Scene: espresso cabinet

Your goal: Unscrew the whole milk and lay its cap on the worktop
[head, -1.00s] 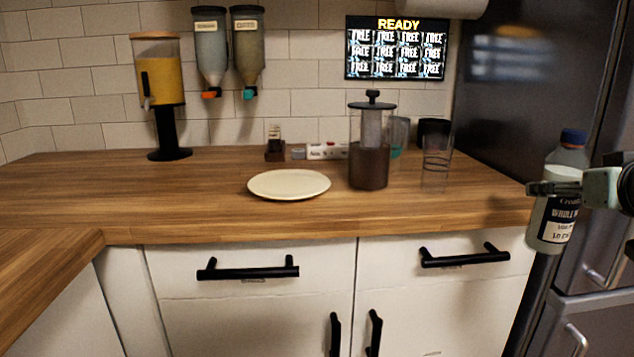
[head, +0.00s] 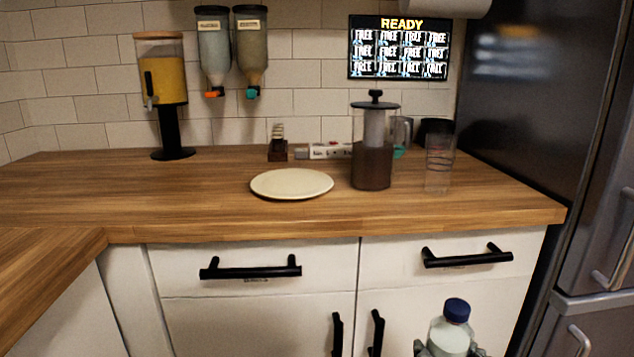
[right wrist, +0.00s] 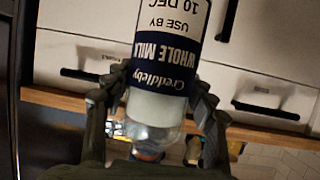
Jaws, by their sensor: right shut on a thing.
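The whole milk bottle (head: 448,338) has a dark blue cap (head: 457,310) on top. It stands out at the lower right of the head view, in front of the cabinet and below the worktop's front edge. My right gripper (right wrist: 160,95) is shut around the bottle, one finger on each side, and its fingertips show at the bottom of the head view. In the right wrist view the bottle (right wrist: 163,62) shows its "WHOLE MILK" label upside down. The worktop (head: 420,212) is wooden and has no cap lying on it. My left gripper is not in view.
A cream plate (head: 291,184) lies on the worktop. A French press (head: 372,150) and a clear glass (head: 439,165) stand to its right. The worktop's left part is clear. A dark fridge (head: 530,110) is at the right.

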